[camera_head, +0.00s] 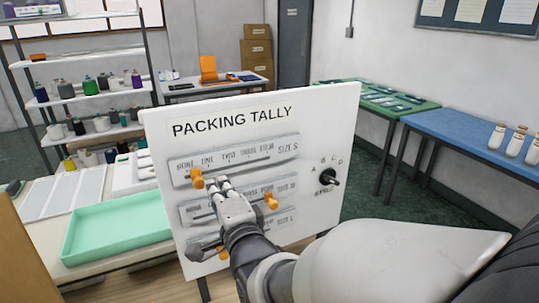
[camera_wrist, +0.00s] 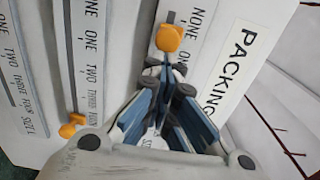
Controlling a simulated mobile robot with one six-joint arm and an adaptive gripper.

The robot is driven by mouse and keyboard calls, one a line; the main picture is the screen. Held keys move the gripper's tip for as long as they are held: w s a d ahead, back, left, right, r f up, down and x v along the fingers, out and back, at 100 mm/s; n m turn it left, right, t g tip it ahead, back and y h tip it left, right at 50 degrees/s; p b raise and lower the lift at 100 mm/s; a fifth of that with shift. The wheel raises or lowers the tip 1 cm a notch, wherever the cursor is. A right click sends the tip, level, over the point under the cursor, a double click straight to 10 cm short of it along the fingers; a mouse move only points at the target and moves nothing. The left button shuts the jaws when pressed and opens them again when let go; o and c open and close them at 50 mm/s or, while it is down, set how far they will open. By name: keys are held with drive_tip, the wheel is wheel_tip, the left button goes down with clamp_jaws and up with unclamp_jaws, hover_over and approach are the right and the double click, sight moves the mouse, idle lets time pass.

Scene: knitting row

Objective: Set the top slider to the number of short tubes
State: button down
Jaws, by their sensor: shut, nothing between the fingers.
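A white board (camera_head: 325,120) headed PACKING TALLY carries three slider rows. The top slider's orange knob (camera_head: 197,177) is near the left, NONE/ONE end; it also shows in the wrist view (camera_wrist: 168,38). The middle row's orange knob (camera_head: 271,201) is well to the right, near THREE/FOUR. The bottom row's knob (camera_head: 222,252) is partly behind my arm. My gripper (camera_head: 219,184) is shut and empty, just right of and below the top knob. In the wrist view its fingertips (camera_wrist: 170,78) are close to that knob; contact cannot be told. Several white tubes (camera_head: 515,142) with brown tops stand at right.
The tubes stand on a blue table (camera_head: 440,125). A dark rotary knob (camera_head: 328,177) is on the board's right side. A mint tray (camera_head: 115,232) lies on a table at left. A shelf (camera_head: 95,102) of spools stands behind. My arm covers the board's lower middle.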

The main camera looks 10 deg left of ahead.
drive_tip(key=v, duration=0.4)
drive_tip(key=shift+s+d, duration=0.1)
drive_tip(key=shift+s, duration=0.25)
drive_tip(key=shift+d, duration=0.1)
